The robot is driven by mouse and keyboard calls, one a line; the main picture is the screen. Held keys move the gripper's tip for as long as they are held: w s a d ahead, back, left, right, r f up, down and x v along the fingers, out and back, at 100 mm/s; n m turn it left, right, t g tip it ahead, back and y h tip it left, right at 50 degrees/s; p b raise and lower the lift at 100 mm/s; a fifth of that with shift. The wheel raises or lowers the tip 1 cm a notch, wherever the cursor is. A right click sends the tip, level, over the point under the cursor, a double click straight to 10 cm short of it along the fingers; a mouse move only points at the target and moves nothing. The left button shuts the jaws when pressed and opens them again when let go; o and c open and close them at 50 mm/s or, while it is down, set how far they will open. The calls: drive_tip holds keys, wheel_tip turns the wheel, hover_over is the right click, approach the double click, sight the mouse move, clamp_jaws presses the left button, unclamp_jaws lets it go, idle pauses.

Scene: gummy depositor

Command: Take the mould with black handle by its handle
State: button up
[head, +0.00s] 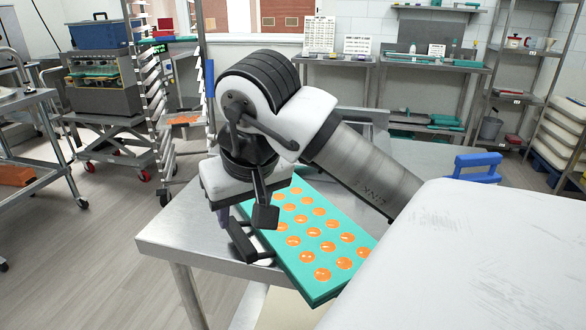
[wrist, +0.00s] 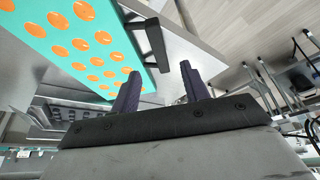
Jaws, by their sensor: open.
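The mould (head: 309,284) is a flat teal slab with rows of orange gummies, lying on the steel table. Its black handle (head: 243,243) sticks out on its left side. In the wrist view the mould (wrist: 60,52) fills the upper left, and the black handle (wrist: 156,42) stands off its edge. My gripper (wrist: 161,68) is open and empty, its two dark fingers pointing towards the handle. The handle lies beyond the fingertips, apart from them.
The steel table (head: 190,235) is bare around the handle, with its edge close at the left. A blue handle-like part (head: 478,166) shows at the right. A tall rack (head: 150,90) and a trolley (head: 105,100) stand at the left, with open floor before them.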

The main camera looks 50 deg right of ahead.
sight(239, 233)
drive_tip(key=x, duration=0.9)
drive_tip(key=shift+w+d+f+p, duration=0.1)
drive_tip(key=shift+w+p, duration=0.1)
drive_tip(key=shift+p, duration=0.2)
drive_tip(key=shift+c, duration=0.2)
clamp_jaws()
